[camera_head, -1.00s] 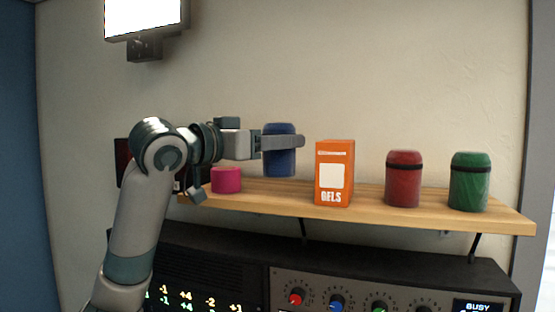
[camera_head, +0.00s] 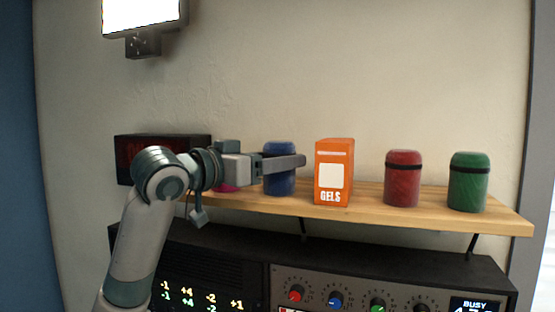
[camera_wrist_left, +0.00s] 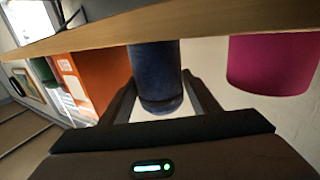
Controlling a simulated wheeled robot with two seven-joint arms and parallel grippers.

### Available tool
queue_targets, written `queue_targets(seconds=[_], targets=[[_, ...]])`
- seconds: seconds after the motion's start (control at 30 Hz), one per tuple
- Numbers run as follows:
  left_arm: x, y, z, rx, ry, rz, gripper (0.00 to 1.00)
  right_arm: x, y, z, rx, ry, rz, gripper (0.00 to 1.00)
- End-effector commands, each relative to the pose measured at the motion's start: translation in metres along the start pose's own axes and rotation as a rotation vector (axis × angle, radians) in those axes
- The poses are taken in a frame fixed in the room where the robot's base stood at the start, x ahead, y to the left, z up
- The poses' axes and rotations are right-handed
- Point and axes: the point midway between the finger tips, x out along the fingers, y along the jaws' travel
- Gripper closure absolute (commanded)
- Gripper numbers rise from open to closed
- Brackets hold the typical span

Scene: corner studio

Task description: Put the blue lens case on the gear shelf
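The blue lens case (camera_head: 280,183) is a dark blue upright cylinder at the left part of the wooden gear shelf (camera_head: 400,217). Its base appears at the shelf surface, between the pink cylinder and the orange box. My left gripper (camera_head: 284,163) has its fingers on both sides of the case and looks shut on it; one finger crosses in front of it. In the left wrist view, where the shelf is at the top, the case (camera_wrist_left: 156,80) sits between the two fingers (camera_wrist_left: 160,76). My right gripper is not in view.
The orange GELS box (camera_head: 333,172) stands close right of the case. A pink cylinder (camera_wrist_left: 272,65) stands left of it, mostly hidden in the head view. Red (camera_head: 403,180) and green (camera_head: 468,183) canisters stand farther right. Audio gear (camera_head: 340,265) is below; a dark display box (camera_head: 130,160) is at left.

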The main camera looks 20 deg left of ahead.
Motion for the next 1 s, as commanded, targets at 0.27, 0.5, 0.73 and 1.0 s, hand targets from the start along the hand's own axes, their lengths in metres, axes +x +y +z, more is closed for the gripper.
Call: queue_targets(seconds=[0.27, 0.5, 0.73, 1.0], targets=[[0.000, 0.000, -0.001, 0.000, 0.000, 0.000, 0.31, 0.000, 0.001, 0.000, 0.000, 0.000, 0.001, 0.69], [-0.004, -0.001, -0.001, 0.001, 0.002, -0.001, 0.31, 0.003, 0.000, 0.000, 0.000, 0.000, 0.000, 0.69], [-0.031, -0.001, 0.001, 0.003, 0.003, -0.002, 0.31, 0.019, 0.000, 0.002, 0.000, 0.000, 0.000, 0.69], [-0.079, -0.001, 0.001, 0.004, 0.003, -0.003, 0.31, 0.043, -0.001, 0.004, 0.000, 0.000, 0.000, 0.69]])
